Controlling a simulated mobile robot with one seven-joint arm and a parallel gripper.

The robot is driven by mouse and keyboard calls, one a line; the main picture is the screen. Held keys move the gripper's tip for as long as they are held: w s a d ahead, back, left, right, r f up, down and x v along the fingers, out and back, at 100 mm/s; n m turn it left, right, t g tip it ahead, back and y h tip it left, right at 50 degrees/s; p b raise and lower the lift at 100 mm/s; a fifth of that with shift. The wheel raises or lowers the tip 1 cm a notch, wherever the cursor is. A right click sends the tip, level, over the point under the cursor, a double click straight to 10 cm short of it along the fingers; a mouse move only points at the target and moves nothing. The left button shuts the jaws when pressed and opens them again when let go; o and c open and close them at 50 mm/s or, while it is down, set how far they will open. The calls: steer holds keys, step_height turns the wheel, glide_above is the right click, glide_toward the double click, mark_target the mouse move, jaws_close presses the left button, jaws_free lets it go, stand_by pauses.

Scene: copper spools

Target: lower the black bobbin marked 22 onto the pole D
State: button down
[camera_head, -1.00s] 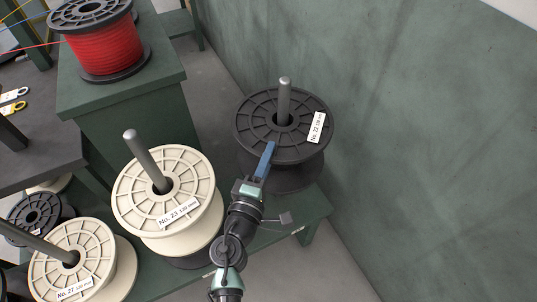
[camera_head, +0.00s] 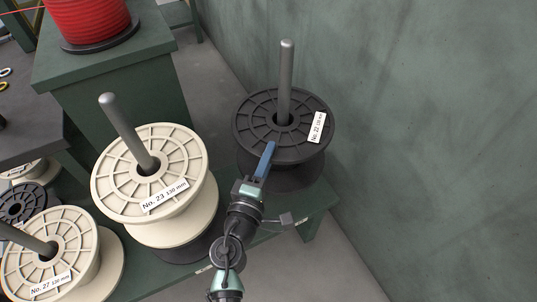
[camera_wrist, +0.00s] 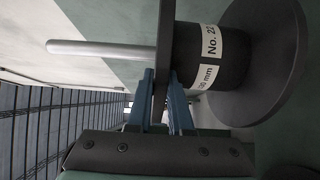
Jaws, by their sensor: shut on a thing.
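The black bobbin marked 22 (camera_head: 262,103) is around an upright grey pole (camera_head: 286,75) near the wall. The pole passes through its centre hole and stands well above its upper flange. No letter D is legible on the pole. My gripper (camera_head: 268,150) is shut on the near edge of the upper flange. In the wrist view, the blue fingers (camera_wrist: 160,88) pinch the flange, the bobbin's labelled core (camera_wrist: 210,60) is to their right, and the pole (camera_wrist: 95,49) sticks out left. Whether the lower flange touches the bench is hidden.
A cream bobbin marked 23 (camera_head: 130,185) on its own pole stands close left of my arm. A cream bobbin marked 27 (camera_head: 75,250) is further left. A red spool (camera_head: 90,18) sits on a green stand (camera_head: 110,60). The green wall (camera_head: 420,120) is close on the right.

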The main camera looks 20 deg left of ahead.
mark_target(267, 193)
steer(key=shift+f+b, duration=6.65)
steer(key=shift+b, duration=0.3)
steer(key=shift+f+b, duration=0.45)
steer(key=shift+b, duration=0.1)
steer(key=c, duration=0.7)
jaws_free()
steer(key=shift+c, duration=0.2)
steer(key=shift+f, duration=0.25)
steer(key=s+d, duration=0.1)
steer(key=s, duration=1.1)
steer(key=shift+s+d+r, duration=0.15)
steer(key=shift+s+d, duration=0.1)
steer(key=shift+s, duration=0.15)
steer(key=shift+r, duration=0.1)
